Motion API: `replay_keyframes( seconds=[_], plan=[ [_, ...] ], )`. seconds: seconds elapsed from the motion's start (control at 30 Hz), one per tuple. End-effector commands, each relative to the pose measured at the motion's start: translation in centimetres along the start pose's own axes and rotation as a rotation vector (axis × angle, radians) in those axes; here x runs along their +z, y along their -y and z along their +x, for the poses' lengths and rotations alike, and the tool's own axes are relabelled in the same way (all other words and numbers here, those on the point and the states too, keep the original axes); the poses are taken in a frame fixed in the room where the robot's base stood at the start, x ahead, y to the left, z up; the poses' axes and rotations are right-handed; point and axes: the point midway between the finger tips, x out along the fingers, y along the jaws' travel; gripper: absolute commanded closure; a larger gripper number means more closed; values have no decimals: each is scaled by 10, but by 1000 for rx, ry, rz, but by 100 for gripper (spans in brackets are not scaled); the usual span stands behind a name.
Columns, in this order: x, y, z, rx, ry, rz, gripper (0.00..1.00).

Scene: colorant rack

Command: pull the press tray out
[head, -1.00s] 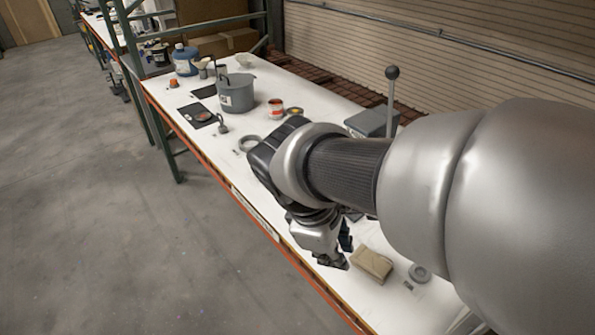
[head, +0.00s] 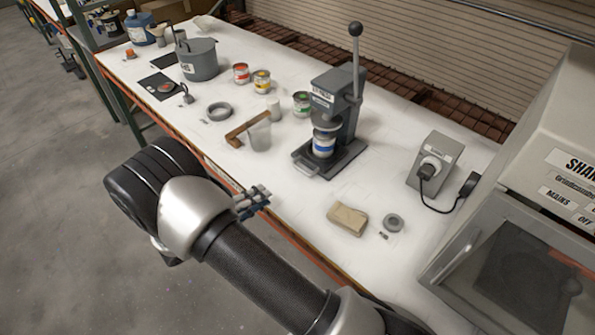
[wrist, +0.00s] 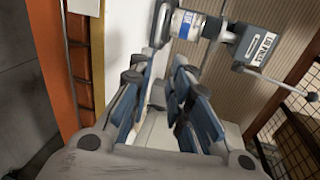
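The grey lid press (head: 335,95) stands mid-table in the head view, its long ball-ended lever (head: 356,65) upright. The press tray (head: 306,168) is at its foot, with a pale loop handle toward the table's front edge. A can with a blue label (head: 323,146) stands at the tray under the press head. The wrist view shows the press (wrist: 255,47), the can (wrist: 186,24) and the looped handle (wrist: 160,26) beyond the fingers. My gripper (head: 256,203) is at the table's front edge, apart from the handle. In the wrist view its fingers (wrist: 160,84) are open and empty.
A tan block (head: 347,219) and grey tape roll (head: 393,223) lie to the right. A switch box (head: 435,160) and shaker cabinet (head: 520,250) stand further right. The table before the tray is clear.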

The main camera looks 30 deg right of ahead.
Motion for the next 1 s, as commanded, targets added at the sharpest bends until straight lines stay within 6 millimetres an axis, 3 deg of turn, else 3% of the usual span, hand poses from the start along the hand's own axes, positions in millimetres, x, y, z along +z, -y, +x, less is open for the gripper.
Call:
replay_keyframes(
  seconds=[0.13, 0.27, 0.8, 1.0],
  plan=[
    [3, -7, 4, -14, 19, -46, 82],
    [2, -7, 21, -14, 16, -45, 82],
    [3, -6, 136, -12, 13, -41, 82],
    [5, -6, 164, -12, 15, -41, 82]
  ],
)
